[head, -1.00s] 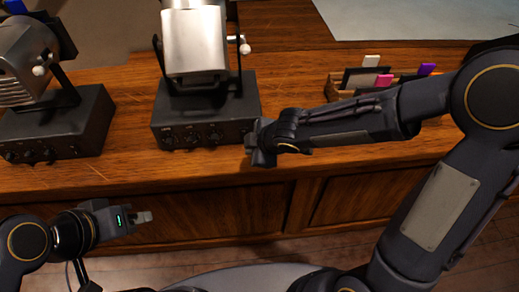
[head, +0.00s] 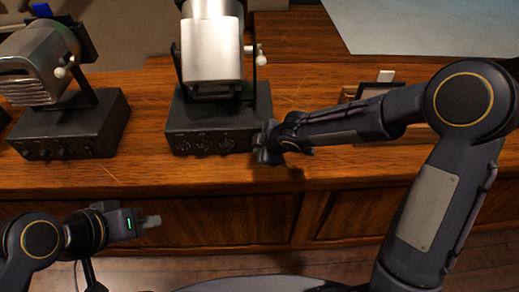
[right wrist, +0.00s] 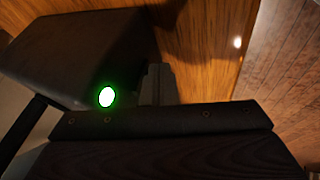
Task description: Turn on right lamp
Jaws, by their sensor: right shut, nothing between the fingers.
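The right lamp (head: 212,52) has a silver head on a black box base (head: 225,128) with several knobs along its front. It stands on the wooden desk. My right gripper (head: 266,148) is at the base's front right corner; I cannot tell whether it touches. Its fingers (right wrist: 158,84) are shut and empty in the right wrist view, close to a dark box side (right wrist: 85,55). That view does not show the knobs. My left gripper (head: 150,222) is low in front of the desk, away from the lamp; its finger gap is not clear.
Another silver lamp (head: 32,62) on a black base (head: 75,130) stands to the left. A wooden organizer (head: 350,94) lies behind my right forearm. The desk (head: 140,170) has bare wood between the two bases and along its front edge.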

